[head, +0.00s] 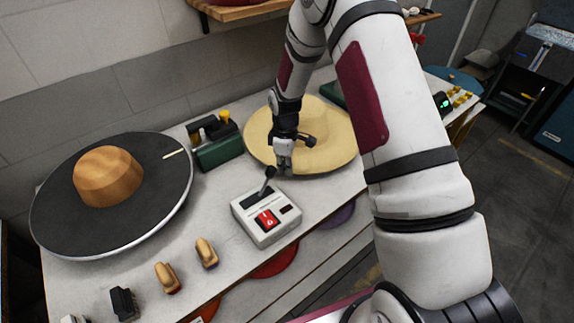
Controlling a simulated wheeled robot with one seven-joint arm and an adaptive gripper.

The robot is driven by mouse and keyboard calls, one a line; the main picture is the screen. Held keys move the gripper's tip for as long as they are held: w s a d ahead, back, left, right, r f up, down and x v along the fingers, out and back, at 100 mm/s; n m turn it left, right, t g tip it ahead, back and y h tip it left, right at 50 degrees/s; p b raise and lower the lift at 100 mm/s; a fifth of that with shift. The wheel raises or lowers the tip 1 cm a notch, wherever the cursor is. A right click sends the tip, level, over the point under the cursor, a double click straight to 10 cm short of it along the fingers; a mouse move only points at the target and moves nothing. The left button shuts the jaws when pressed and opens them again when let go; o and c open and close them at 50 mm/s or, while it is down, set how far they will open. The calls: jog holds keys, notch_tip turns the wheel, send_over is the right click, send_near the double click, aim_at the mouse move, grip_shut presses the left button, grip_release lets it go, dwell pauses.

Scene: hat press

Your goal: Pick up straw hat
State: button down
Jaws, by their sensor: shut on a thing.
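The straw hat (330,124) is pale yellow with a wide round brim. It is at the back middle of the white table in the head view, behind the control box. My gripper (283,166) is at the hat's near left brim edge, pointing down, and is shut on the brim. My wrist and arm hide part of the hat's crown and its right side. I cannot tell whether the hat rests fully on the table.
A white control box (266,216) with a red switch and a lever stands just in front of my gripper. A black round plate (60,205) bearing a wooden block (108,176) is at the left. A green device (218,149) stands close left of the hat. Wooden-handled tools (167,277) line the front edge.

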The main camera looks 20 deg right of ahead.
notch_tip(320, 180, up, 17)
jog(key=b, duration=0.2)
jog(key=shift+f, duration=0.15)
dwell(1.1)
